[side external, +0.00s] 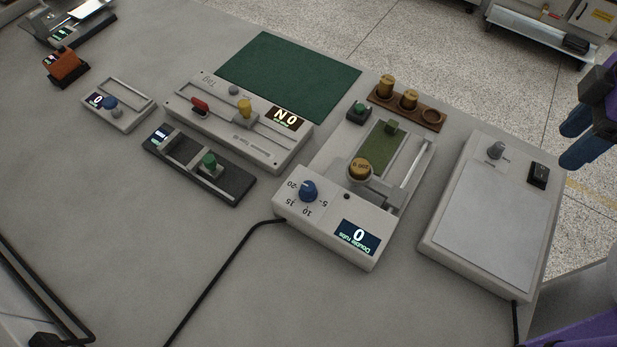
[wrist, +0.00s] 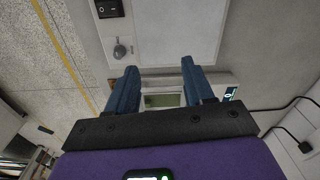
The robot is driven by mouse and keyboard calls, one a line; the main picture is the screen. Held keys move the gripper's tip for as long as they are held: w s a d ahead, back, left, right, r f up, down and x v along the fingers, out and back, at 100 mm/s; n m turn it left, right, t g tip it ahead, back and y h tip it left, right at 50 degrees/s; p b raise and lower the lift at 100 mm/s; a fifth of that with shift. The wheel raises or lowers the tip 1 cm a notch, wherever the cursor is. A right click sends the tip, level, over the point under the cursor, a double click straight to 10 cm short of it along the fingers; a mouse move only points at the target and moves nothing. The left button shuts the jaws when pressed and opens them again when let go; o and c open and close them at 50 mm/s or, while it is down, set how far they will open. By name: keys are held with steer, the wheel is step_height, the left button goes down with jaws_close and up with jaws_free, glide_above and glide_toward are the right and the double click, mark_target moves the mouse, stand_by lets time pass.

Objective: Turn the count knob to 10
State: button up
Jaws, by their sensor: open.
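The blue count knob (side external: 308,190) sits on the front panel of a pale grey machine (side external: 290,213). The marks 5, 10, 15 and 20 stand around it; its pointer is too small to read surely. The display (side external: 358,237) beside it shows 0. My gripper (side external: 569,145) is at the far right edge of the side view, high and well away from the knob. In the wrist view my gripper (wrist: 160,68) has its two blue fingers apart with nothing held between them. Part of the machine with its green pad (wrist: 160,100) shows beyond the fingers; the knob is hidden there.
A grey hot-plate-like box (side external: 490,225) with a grey knob (side external: 496,150) and black switch (side external: 539,175) lies between my gripper and the machine. A wooden rack (side external: 433,117) with brass weights stands behind. Other devices and a green mat (side external: 290,72) lie left. Front table is mostly clear.

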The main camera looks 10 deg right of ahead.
steer(key=w+a+r+m, duration=0.2)
steer(key=w+a, duration=0.2)
steer(key=a, duration=0.5)
steer(key=w+a+r+m, duration=0.1)
steer(key=w+a+m, duration=0.2)
steer(key=a, duration=0.7)
steer(key=m, duration=0.5)
glide_toward(308, 186)
step_height(308, 186, down, 9)
steer(key=shift+a+r, duration=0.1)
steer(key=shift+r, duration=0.05)
jaws_close()
